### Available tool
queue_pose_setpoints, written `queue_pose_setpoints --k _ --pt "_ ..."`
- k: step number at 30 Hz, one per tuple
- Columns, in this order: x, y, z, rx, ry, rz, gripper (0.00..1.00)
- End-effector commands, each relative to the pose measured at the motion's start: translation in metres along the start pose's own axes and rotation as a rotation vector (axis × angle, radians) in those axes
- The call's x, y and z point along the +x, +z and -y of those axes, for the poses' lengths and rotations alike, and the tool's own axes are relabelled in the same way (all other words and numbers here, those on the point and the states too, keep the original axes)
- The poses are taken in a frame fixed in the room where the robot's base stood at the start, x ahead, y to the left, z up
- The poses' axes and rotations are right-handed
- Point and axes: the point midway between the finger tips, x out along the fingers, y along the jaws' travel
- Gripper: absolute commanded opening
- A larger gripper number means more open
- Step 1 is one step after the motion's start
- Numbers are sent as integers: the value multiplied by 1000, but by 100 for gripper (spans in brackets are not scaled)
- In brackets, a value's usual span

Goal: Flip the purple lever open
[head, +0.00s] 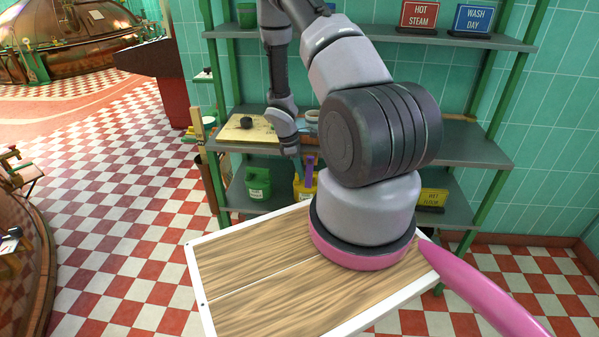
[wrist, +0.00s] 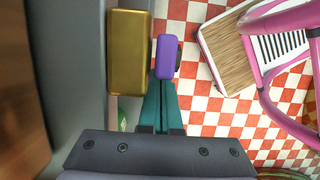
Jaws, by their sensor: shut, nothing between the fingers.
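The purple lever (wrist: 168,56) shows in the wrist view just beyond my fingertips, beside a gold-yellow block (wrist: 129,52). In the head view the purple lever (head: 310,171) stands upright at the yellow body (head: 299,193) on the lower shelf. My gripper (wrist: 161,82) has its teal fingers together with nothing between them. The fingertips are at the near end of the lever; I cannot tell whether they touch it. In the head view my gripper (head: 297,168) reaches down close to the left of the lever, and my arm hides part of the shelf.
The shelf unit's grey board (head: 465,142) lies above the lower level. A green can (head: 258,182) stands left of the yellow body. A yellow sign (head: 432,200) stands to the right. A pale board (head: 240,133) with a dark object lies above. Checkered floor (head: 140,190) is open at left.

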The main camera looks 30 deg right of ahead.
Motion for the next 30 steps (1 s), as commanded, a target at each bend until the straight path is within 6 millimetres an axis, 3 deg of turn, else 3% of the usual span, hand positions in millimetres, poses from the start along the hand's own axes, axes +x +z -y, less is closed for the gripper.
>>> queue_pose_setpoints --k 13,20,30 --pt "-1 -2 0 0 1 4 0" --pt "-10 -29 5 1 2 3 0" --pt "-85 -25 5 7 2 2 0"
